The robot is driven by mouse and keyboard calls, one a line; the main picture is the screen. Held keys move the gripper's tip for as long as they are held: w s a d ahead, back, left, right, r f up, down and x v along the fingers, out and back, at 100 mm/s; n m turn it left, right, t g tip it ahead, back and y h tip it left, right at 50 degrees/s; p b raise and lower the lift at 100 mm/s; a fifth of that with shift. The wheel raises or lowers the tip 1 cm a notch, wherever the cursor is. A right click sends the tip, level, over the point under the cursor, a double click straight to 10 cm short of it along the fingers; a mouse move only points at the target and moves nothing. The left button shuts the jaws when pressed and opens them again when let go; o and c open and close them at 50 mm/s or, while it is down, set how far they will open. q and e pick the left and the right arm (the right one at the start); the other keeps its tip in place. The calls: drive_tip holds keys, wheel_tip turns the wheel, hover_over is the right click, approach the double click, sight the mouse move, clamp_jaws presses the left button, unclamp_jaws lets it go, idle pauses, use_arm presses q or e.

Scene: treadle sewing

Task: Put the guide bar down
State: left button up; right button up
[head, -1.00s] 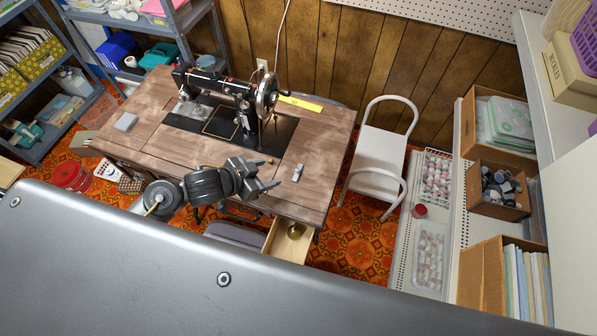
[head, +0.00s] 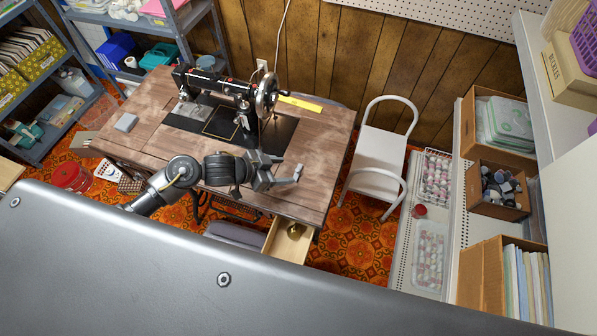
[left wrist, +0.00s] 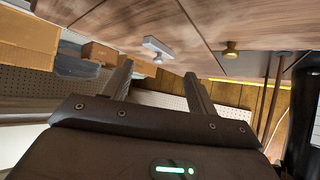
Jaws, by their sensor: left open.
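The small pale grey guide bar (head: 298,171) lies on the wooden table top (head: 318,150), near its front right part. In the left wrist view the guide bar (left wrist: 157,47) shows beyond the fingertips, roughly in line with the gap between them. My left gripper (head: 284,170) is open and empty, its fingers pointing at the bar from the left. The gripper (left wrist: 160,82) also shows open in the left wrist view, with nothing between its fingers. In the head view the fingertips are very close to the bar; I cannot tell whether they touch it. My right gripper is not in view.
A black sewing machine (head: 225,88) stands on the table's far side, with a yellow strip (head: 300,103) to its right. A small brass knob (left wrist: 231,50) stands near the bar. An open drawer (head: 279,246) juts out in front; a white chair (head: 378,155) stands at right.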

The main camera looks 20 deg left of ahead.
sight(297, 169)
use_arm(q)
drive_tip(key=shift+p+x, duration=0.3)
drive_tip(key=shift+x, duration=2.3)
drive_tip(key=shift+s+f, duration=0.1)
drive_tip(key=shift+a, duration=0.1)
drive_tip(key=shift+c, duration=0.2)
clamp_jaws()
drive_tip(key=shift+r, duration=0.55)
drive_tip(key=s+r, duration=1.2)
drive_tip(key=s, duration=0.2)
